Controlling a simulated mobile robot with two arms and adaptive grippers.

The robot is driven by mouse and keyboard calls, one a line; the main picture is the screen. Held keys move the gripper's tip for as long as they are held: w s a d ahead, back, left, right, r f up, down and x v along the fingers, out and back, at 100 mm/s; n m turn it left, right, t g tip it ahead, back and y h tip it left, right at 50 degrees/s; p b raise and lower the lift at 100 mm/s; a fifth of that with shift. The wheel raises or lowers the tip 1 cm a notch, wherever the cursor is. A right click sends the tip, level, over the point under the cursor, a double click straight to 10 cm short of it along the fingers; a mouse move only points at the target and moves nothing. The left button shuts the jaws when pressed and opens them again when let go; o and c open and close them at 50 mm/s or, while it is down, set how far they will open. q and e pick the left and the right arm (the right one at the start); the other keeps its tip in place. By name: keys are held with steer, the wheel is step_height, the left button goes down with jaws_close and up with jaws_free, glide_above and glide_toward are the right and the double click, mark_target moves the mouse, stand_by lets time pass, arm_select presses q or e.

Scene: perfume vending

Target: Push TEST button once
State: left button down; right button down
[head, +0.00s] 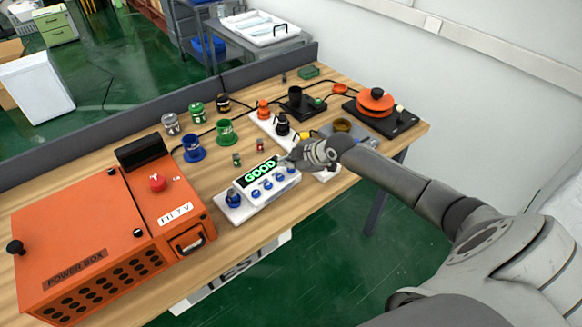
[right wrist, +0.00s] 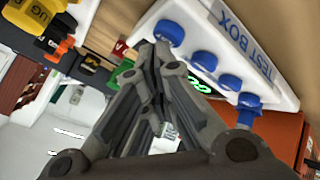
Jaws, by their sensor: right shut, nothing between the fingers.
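The white test box (head: 247,209) stands on the wooden table, with a lit display (head: 260,170) reading GOOD in green. A row of several blue buttons (head: 267,185) runs along its face, and a larger blue knob (head: 233,198) sits at its left end. The box's TEST BOX label (right wrist: 245,42) and blue buttons (right wrist: 204,61) also show in the right wrist view. My right gripper (head: 288,160) is shut and empty at the right end of the box, close to the display; its fingertips (right wrist: 155,50) are near the buttons. I cannot tell whether they touch. My left gripper is not in view.
An orange power box (head: 90,245) stands at the left. Several coloured cups, such as a blue one (head: 194,148), stand behind the test box. A white socket strip (head: 262,122) and an orange round device (head: 375,100) are farther back. The front table strip is clear.

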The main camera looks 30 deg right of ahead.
mark_target(289, 171)
steer(key=shift+r, duration=0.55)
step_height(289, 171, up, 5)
steer(key=p, duration=0.4)
steer(key=shift+p, duration=0.35)
stand_by(0.4)
